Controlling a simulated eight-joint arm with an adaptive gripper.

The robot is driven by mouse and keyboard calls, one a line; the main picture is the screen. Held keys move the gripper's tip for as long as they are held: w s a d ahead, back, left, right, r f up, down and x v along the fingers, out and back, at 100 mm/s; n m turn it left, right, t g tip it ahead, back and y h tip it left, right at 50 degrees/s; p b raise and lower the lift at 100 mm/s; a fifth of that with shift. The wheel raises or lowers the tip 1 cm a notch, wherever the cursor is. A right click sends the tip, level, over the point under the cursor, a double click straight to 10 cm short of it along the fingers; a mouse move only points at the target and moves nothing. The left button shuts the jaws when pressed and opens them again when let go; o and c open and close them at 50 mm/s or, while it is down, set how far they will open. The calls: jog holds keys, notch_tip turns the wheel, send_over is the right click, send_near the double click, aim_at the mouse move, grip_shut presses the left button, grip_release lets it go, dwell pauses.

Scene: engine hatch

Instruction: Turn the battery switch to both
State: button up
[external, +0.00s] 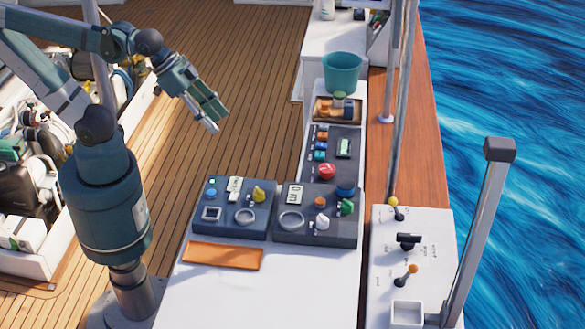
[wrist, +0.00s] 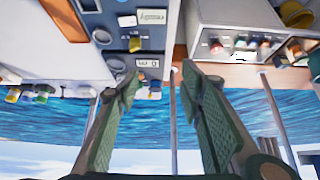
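My gripper (external: 218,121) is in the air over the deck, left of and above the control panels, touching none of them. In the wrist view its two fingers (wrist: 160,78) are spread apart with nothing between them. No legible label marks which knob is the battery switch. The panels carry a red round knob (external: 326,171), a yellow knob (external: 258,194), a green knob (external: 346,207) and a white knob (external: 322,222). The wrist view shows a yellow knob (wrist: 134,44) and a red knob (wrist: 216,48) beyond the fingers. The switch's setting cannot be read.
An orange cloth-like pad (external: 222,255) lies on the white counter (external: 270,300). A teal bucket (external: 342,72) stands at the back. A lever console (external: 430,235) and metal posts are at the right. The deck (external: 225,60) behind my gripper is clear.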

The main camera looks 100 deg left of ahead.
jog(key=shift+o, duration=1.3)
jog(key=n+g+y+b, duration=0.4)
jog(key=n+g+b, duration=0.2)
jog(key=n, duration=0.9)
send_over(326, 168)
jog(key=d, duration=0.3)
notch_tip(326, 168, down, 29)
jog(key=shift+s+d, duration=0.1)
jog(key=shift+s, duration=0.2)
jog(key=shift+f, duration=0.15)
jog(key=shift+b+x, duration=0.9)
jog(key=shift+x, duration=2.9)
jog(key=shift+c, duration=0.2)
